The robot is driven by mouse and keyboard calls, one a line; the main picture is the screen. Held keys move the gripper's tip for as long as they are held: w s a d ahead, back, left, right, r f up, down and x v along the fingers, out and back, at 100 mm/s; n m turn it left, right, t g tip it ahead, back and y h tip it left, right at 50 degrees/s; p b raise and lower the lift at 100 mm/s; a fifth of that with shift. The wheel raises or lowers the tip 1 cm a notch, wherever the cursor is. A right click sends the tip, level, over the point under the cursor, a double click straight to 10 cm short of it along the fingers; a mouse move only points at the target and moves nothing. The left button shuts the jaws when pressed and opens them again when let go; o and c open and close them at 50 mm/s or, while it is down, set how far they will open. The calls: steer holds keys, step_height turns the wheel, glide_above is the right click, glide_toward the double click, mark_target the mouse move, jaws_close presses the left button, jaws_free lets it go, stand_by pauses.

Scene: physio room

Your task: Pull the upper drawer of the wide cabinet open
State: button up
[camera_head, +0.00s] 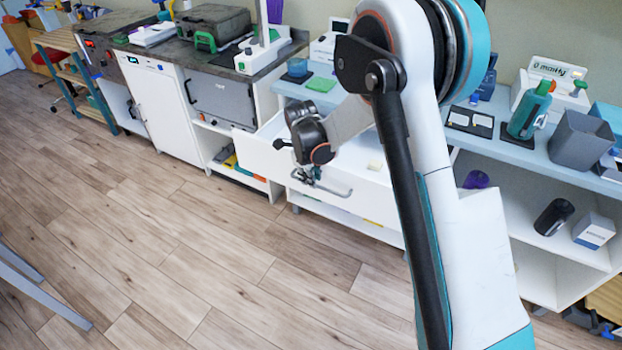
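The wide cabinet has a pale blue top (275,88) and white body and stands against the back wall. Its white upper drawer (258,158) stands out from the body, with part of its inside showing and a small pale yellow item (375,166) in it. A grey bar handle (338,193) is on the drawer front. My gripper (311,178) is at this front, beside or around the left part of the handle; I cannot tell whether it touches. Its fingers are too small and dark to read. My arm hides the drawer's right part.
A lower shelf (345,214) runs below the drawer. A workbench with a dark top (140,47) is to the left. Open shelves with a grey bin (580,138) and bottles are to the right. The wooden floor (190,255) in front is clear; grey bars (40,291) are at lower left.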

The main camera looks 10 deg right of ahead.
step_height(320, 180, up, 10)
steer(key=s+a, duration=0.1)
steer(key=shift+s+r, duration=0.25)
steer(key=shift+s, duration=0.1)
steer(key=shift+a, duration=0.1)
steer(key=s+d+r+n+t, duration=0.1)
steer(key=s+d+r+n, duration=0.3)
steer(key=s+r+n, duration=0.3)
steer(key=s+d+r+n+t, duration=0.2)
steer(key=s+d+r+n, duration=0.2)
steer(key=s+r+n, duration=0.35)
steer(key=s+d+n+t, duration=0.1)
steer(key=s+d+n, duration=0.1)
steer(key=s+n, duration=0.3)
steer(key=s+d+n+t+y, duration=0.1)
steer(key=s+n, duration=0.4)
steer(key=s, duration=0.7)
steer(key=shift+d+f+n, duration=0.3)
steer(key=shift+d+n, duration=0.05)
